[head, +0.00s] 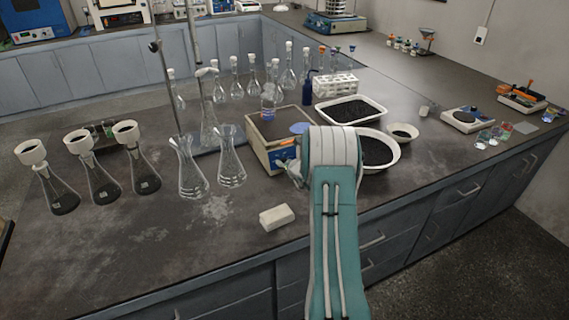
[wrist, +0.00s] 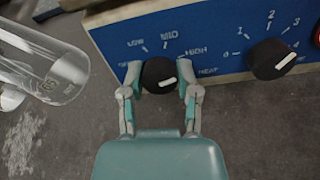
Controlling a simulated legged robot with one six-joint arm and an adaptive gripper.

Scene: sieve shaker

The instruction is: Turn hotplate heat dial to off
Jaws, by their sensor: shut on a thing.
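The hotplate (head: 262,158) stands on the dark bench in the head view, partly hidden behind my arm. Its blue front panel (wrist: 225,68) fills the top of the wrist view. The black heat dial (wrist: 157,70) sits among the labels LOW, MID and HIGH, with a partly hidden label at its left. Its white mark lies on the dial's lower right part, slanting up to the right. My gripper (wrist: 159,82) is shut on this dial, one finger on each side. In the head view my gripper is mostly hidden by my wrist.
A second black dial (wrist: 272,60) with numbers is to the right on the panel. An empty glass flask (wrist: 50,68) stands close to the left; flasks (head: 231,160) also show in the head view. A white bowl (head: 391,163) and a tray (head: 379,105) are right of the hotplate. A white block (head: 277,217) lies in front.

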